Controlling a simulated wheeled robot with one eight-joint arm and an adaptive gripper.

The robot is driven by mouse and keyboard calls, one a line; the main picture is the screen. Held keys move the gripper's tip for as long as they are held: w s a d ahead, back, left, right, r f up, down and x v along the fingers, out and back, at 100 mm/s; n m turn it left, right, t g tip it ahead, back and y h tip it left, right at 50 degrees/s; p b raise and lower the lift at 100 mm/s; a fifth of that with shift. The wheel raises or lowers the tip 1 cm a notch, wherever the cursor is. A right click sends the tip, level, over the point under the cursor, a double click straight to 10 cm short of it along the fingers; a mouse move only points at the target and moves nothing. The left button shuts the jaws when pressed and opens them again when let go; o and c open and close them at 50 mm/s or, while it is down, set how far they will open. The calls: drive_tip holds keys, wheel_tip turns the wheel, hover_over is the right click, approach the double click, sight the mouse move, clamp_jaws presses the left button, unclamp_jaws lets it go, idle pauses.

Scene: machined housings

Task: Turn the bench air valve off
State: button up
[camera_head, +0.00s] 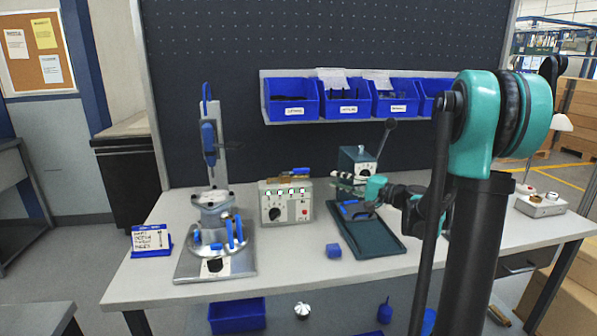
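A small brass-coloured fitting with a blue lever (300,171) sits on top of the grey control box (285,201) in the middle of the bench. It looks like the air valve; its exact lever angle is too small to tell. The box front has lit indicators, a black dial and a red button. My gripper (342,180) reaches in from the right, to the right of the box and in front of the teal box with a black lever (356,163). It appears apart from the blue lever. Its fingers are small and unclear, so I cannot tell whether they are open.
A dark green tray (383,240) with blue-handled items lies below my gripper. A blue block (333,251) is beside it. A press fixture (215,235) stands left. Blue bins (343,100) hang on the back panel. The bench front between fixture and tray is mostly clear.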

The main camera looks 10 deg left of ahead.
sight(305, 171)
drive_tip(key=x, duration=1.5)
drive_tip(key=shift+c, duration=0.6)
clamp_jaws()
